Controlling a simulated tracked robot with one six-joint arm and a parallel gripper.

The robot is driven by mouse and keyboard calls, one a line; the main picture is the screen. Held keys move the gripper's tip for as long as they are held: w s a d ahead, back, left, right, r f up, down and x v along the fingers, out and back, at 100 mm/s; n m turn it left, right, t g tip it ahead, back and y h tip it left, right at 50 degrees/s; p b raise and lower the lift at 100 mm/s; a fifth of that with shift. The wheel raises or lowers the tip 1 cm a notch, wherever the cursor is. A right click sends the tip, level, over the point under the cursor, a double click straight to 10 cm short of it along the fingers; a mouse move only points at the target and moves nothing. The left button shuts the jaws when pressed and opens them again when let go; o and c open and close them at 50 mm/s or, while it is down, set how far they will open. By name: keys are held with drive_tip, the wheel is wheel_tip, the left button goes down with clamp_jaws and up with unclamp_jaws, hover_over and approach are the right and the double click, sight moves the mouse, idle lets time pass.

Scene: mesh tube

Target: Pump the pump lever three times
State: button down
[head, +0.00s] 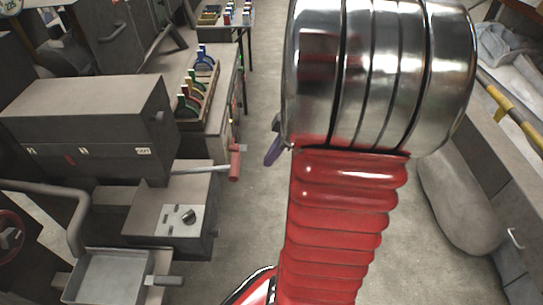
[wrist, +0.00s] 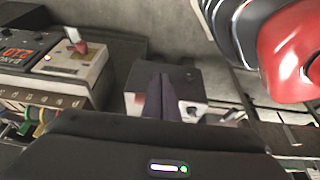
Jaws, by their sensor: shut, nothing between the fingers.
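A lever with a pale metal rod and a red grip (head: 235,162) sticks out to the right from the grey machine in the head view. It looks like the pump lever, and its rod lies nearly level. My gripper (head: 273,150) shows in the head view only as a small purple finger beside my large arm, to the right of the red grip and apart from it. In the wrist view its purple fingers (wrist: 158,98) are shut together and empty, in front of a grey box (wrist: 192,82). I cannot make out the lever for sure in the wrist view.
A grey machine (head: 85,112) and a lower box with a knob (head: 150,217) stand at left. A bench (head: 222,105) holds coloured handles. A yellow-banded rail (head: 505,105) runs at right. The floor (head: 262,70) between is clear. A red-handled control (wrist: 75,38) shows in the wrist view.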

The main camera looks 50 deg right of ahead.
wheel_tip(320, 180, up, 11)
drive_tip(key=t+y, duration=0.2)
drive_tip(key=y, duration=0.1)
drive_tip(key=shift+w+a+t, duration=0.35)
drive_tip(key=shift+a+t, duration=0.05)
